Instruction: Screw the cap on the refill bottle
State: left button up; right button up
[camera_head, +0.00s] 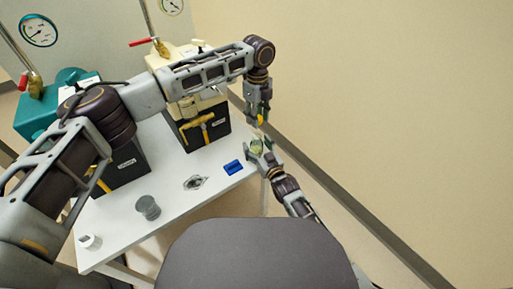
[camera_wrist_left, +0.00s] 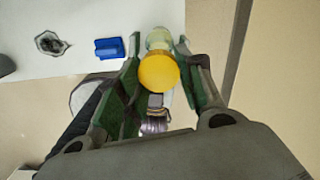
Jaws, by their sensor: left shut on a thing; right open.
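My left gripper (camera_head: 259,116) is shut on a yellow cap (camera_wrist_left: 159,73), seen between its green-padded fingers in the left wrist view. In the head view the cap is a small yellow spot (camera_head: 260,119) under the fingertips. A pale green, translucent bottle (camera_head: 257,146) is just below it, at the fingers of my right gripper (camera_head: 262,150), which is open. The bottle also shows behind the cap in the left wrist view (camera_wrist_left: 158,38). I cannot tell whether cap and bottle touch, or whether the right fingers touch the bottle.
The white table (camera_head: 165,205) holds a blue block (camera_head: 233,167), a dark-and-grey flat item (camera_head: 195,183), a grey cylinder (camera_head: 148,207) and a white round item (camera_head: 90,241). Black boxes (camera_head: 205,127) stand at its back. Both grippers are off the table's right end, near bare wall.

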jog(key=shift+c, duration=0.5)
jog(key=c, duration=1.4)
pick_arm(q)
jog(key=shift+f, duration=2.45)
pick_arm(e)
jog(key=shift+c, duration=0.2)
pick_arm(q)
jog(key=shift+f, duration=0.2)
jog(key=shift+f, duration=0.7)
jog(key=shift+f, duration=0.6)
pick_arm(e)
grip_shut()
